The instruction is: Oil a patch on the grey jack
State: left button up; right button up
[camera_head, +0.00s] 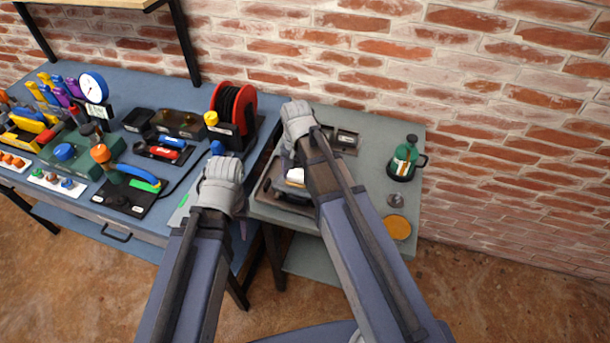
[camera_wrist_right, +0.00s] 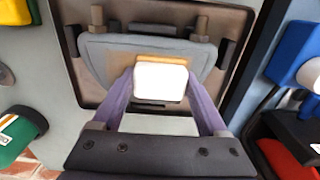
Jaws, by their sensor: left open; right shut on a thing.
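The grey jack (camera_wrist_right: 108,52) lies in a shallow brown tray (camera_wrist_right: 88,97) in the right wrist view; in the head view my right arm covers much of it. My right gripper (camera_wrist_right: 160,88) is shut on a white pad (camera_wrist_right: 160,80) with a tan edge. The pad is over the jack's grey face, close to it; whether it touches is unclear. The pad also shows in the head view (camera_head: 295,175). My left gripper (camera_head: 224,185) is open over the gap between the two benches, its fingertips mostly hidden.
A green oil can (camera_head: 404,160), a small clear item (camera_head: 395,200) and an orange disc (camera_head: 397,228) stand on the right of the grey bench (camera_head: 365,185). The blue bench (camera_head: 165,222) on the left is crowded with tools and a red reel (camera_head: 234,100). A brick wall is behind.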

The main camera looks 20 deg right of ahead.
jog(key=shift+w+a, duration=0.15)
jog(key=shift+a, duration=0.05)
jog(key=shift+w+a+f, duration=0.1)
jog(key=shift+w+a, duration=0.45)
jog(key=shift+a, duration=0.3)
jog(key=shift+w+a, duration=0.5)
jog(key=shift+a, duration=0.3)
jog(key=shift+s+d, duration=0.6)
jog(key=shift+d, duration=0.3)
jog(key=shift+s+d, duration=0.6)
jog(key=shift+d, duration=0.3)
jog(key=shift+s+d, duration=0.65)
jog(key=shift+d, duration=0.35)
jog(key=shift+s+d, duration=0.4)
jog(key=shift+d, duration=0.35)
